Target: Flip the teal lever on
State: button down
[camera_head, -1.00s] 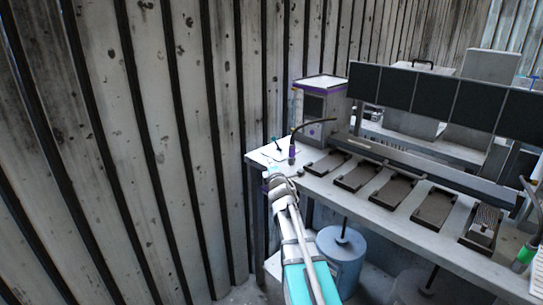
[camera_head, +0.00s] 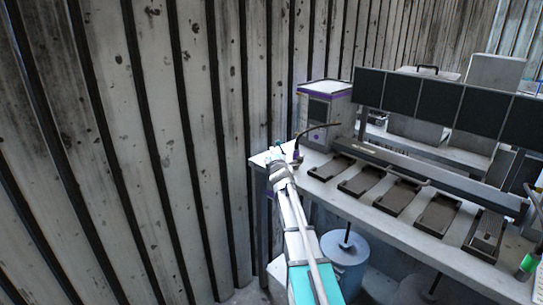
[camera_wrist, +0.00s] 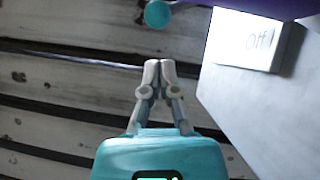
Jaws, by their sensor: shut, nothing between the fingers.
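The teal lever shows in the wrist view as a round teal knob (camera_wrist: 157,14) at the top, just beyond and slightly left of my fingertips. It joins a dark stem that runs right toward a purple part. A white label reading "Off" (camera_wrist: 245,40) is to its right. My gripper (camera_wrist: 160,65) is shut and empty, its two fingers pressed together, apart from the knob in the picture. In the head view my gripper (camera_head: 275,160) is at the left end of the bench; the lever there is mostly hidden or too small to make out.
The grey bench (camera_head: 400,225) runs to the right, with several dark trays (camera_head: 398,195) on it. A purple-trimmed box (camera_head: 325,115) and a curved dark stalk (camera_head: 318,127) stand near the bench's left end. A corrugated wall (camera_head: 110,150) is close on the left. Blue drums (camera_head: 345,262) stand below.

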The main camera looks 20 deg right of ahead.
aim_at(279, 144)
jog(key=shift+w+d+r, duration=0.15)
jog(key=shift+w+d, duration=0.2)
jog(key=shift+d, duration=0.2)
jog(key=shift+w+d+r, duration=0.1)
jog(key=shift+w+d, duration=0.2)
jog(key=shift+d, duration=0.2)
jog(key=shift+w+d+r+p, duration=0.15)
jog(key=shift+d+r+p, duration=0.3)
jog(key=shift+p, duration=0.25)
jog(key=shift+w+d+r+p, duration=0.15)
jog(key=shift+d+r+p, duration=0.2)
jog(key=shift+d+r, duration=0.05)
jog(key=shift+s+a, duration=0.5)
jog(key=shift+a, duration=0.2)
jog(key=shift+s+a, duration=0.45)
jog(key=shift+a, duration=0.2)
jog(key=a+r+v, duration=0.1)
jog(key=v, duration=0.9)
